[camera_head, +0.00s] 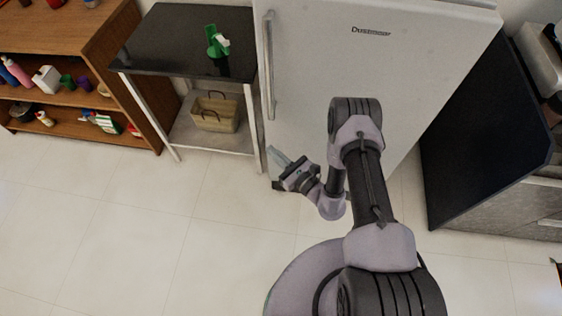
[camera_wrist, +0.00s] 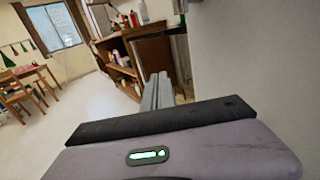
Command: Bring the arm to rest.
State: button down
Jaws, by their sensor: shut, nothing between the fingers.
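My gripper (camera_head: 277,157) is in front of the lower left part of the fridge in the head view, its fingers pointing up and to the left. In the wrist view my gripper (camera_wrist: 157,83) shows with its two grey fingers together and nothing between them. My arm is folded, with its elbow raised in front of the fridge door. No clay waterpot can be made out in either view.
A white fridge (camera_head: 300,75) stands close behind my arm. Left of it is a black-topped table (camera_head: 165,45) with a green bottle (camera_head: 216,42) and a basket (camera_head: 215,113) below. A wooden shelf (camera_head: 140,105) stands farther left. The floor (camera_head: 120,230) at left is clear.

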jog(key=s+a+r+n+g+y, duration=0.25)
jog(key=s+r+n+g, duration=0.2)
jog(key=r, duration=0.55)
jog(key=s+a+r+n+g+y, duration=0.1)
jog(key=s+a+r+n+g, duration=0.35)
jog(key=r, duration=0.45)
jog(key=s+a+r+n+g+y, duration=0.2)
jog(key=r+n+g, duration=0.45)
jog(key=r, duration=0.35)
jog(key=s+d+r+n+g+h, duration=0.1)
jog(key=s+d+r+n+h, duration=0.2)
jog(key=s+r+n+h, duration=0.45)
jog(key=s+d+r+t+h, duration=0.1)
jog(key=s+d+t+h, duration=0.1)
jog(key=d, duration=0.5)
jog(key=s+d+r+t+h, duration=0.2)
jog(key=d+t+h, duration=0.3)
jog(key=d, duration=0.3)
jog(key=shift+s+d+n+t+h, duration=0.15)
jog(key=shift+s+n+t+h, duration=0.15)
jog(key=shift+s+t, duration=0.45)
jog(key=shift+r, duration=0.15)
